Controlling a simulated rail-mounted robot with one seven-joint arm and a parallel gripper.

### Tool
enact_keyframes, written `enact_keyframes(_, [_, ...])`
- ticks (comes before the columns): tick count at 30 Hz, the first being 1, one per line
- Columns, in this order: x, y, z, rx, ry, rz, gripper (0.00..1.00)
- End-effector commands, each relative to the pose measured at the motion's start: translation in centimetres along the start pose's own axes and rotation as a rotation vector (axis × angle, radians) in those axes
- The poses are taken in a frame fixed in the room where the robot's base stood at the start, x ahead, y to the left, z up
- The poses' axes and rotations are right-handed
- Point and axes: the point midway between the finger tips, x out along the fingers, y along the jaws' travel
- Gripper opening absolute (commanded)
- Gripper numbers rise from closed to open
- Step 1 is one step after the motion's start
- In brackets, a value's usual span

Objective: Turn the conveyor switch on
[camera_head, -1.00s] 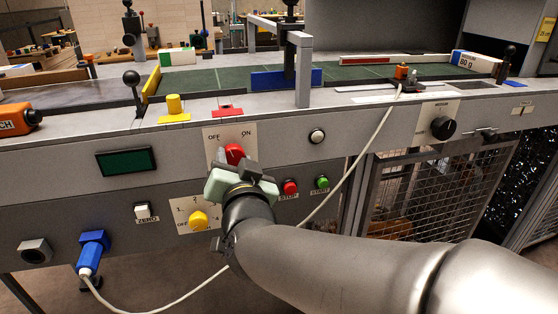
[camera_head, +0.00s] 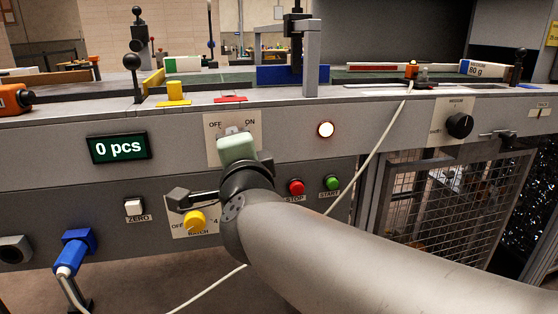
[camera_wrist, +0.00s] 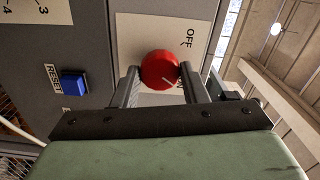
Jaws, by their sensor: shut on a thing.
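The red conveyor switch knob (camera_wrist: 160,70) sits on a cream plate (camera_wrist: 127,30) marked OFF and ON. In the wrist view my gripper (camera_wrist: 158,80) has a finger on each side of the knob and is shut on it. A pale line on the knob points toward the ON side, where a finger partly covers the label. In the head view my gripper (camera_head: 235,135) is in front of the switch plate (camera_head: 213,150) and hides the knob. The display (camera_head: 118,149) reads 0 pcs, and the round lamp (camera_head: 326,129) is lit.
Below the switch are a yellow batch knob (camera_head: 194,221), a white zero button (camera_head: 134,206), a red stop button (camera_head: 296,187) and a green start button (camera_head: 332,183). A white cable (camera_head: 376,150) hangs across the panel to the right of my arm.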

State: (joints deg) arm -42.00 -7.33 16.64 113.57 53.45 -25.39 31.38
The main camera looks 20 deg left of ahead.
Motion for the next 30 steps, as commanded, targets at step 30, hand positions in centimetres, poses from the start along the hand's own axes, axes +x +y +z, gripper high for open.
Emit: enact_keyframes(30, [0.00,0.03,0.01,0.196,0.000,0.001,0.56])
